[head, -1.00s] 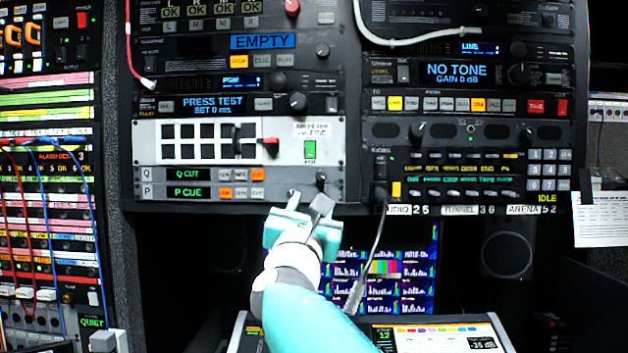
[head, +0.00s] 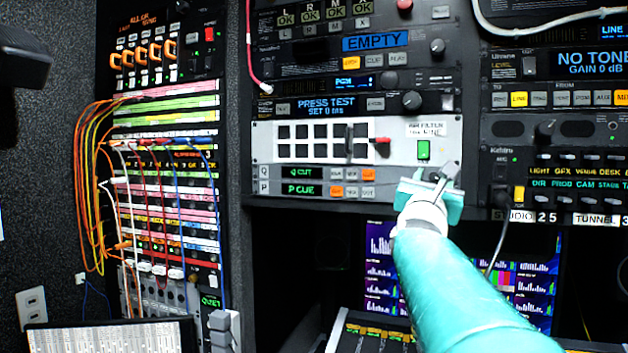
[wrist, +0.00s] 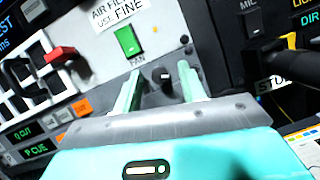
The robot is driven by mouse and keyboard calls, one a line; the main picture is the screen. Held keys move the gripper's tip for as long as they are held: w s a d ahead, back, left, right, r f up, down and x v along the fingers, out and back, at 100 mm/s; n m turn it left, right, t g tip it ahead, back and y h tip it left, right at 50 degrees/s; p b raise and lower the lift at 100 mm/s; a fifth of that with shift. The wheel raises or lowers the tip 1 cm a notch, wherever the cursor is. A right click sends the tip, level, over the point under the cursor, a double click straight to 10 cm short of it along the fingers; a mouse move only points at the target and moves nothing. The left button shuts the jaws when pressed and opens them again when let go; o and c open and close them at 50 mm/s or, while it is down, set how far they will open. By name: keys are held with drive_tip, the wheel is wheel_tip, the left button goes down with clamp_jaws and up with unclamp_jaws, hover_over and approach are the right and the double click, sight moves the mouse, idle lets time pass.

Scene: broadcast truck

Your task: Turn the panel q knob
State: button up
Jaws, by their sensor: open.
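Panel Q (head: 301,172) is the row with the green "Q CUT" display, directly above the "P CUE" row (head: 301,189). In the wrist view, a small dark knob (wrist: 166,76) with a pale mark shows between my fingertips, roughly in line with the Q row. I cannot tell whether the fingers touch it. My gripper (wrist: 160,72) is open, one finger on each side of the knob. In the head view my gripper (head: 438,178) is at the right end of these rows and hides much of that area.
A cable (head: 500,240) hangs close on the right. Patch cords (head: 100,180) cover the left rack. A monitor (head: 520,275) stands below.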

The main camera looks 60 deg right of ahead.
clamp_jaws()
